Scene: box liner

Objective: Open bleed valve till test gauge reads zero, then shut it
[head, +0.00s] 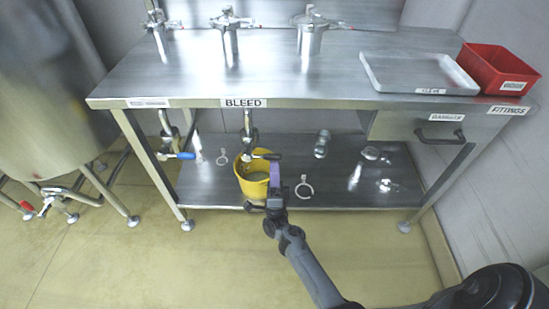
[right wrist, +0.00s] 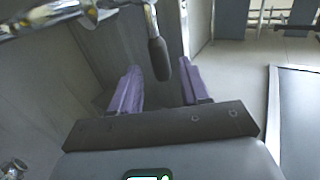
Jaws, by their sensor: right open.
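The bleed valve (head: 248,137) hangs under the table edge below the label "BLEED". Its black lever handle (head: 262,156) points right in the head view. In the right wrist view the black handle (right wrist: 158,59) lies between two purple fingers, with visible gaps on both sides. My right gripper (head: 272,168) is open around or just short of the handle; the exact depth is unclear. A yellow bucket (head: 250,188) stands below the valve, holding greyish contents. I cannot make out a test gauge. My left gripper is not in view.
A steel table (head: 190,70) carries several metal fittings, a grey tray (head: 400,75) and a red bin (head: 495,68). A blue-handled valve (head: 184,155) hangs to the left. Loose clamps lie on the lower shelf (head: 330,180). The floor in front is clear.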

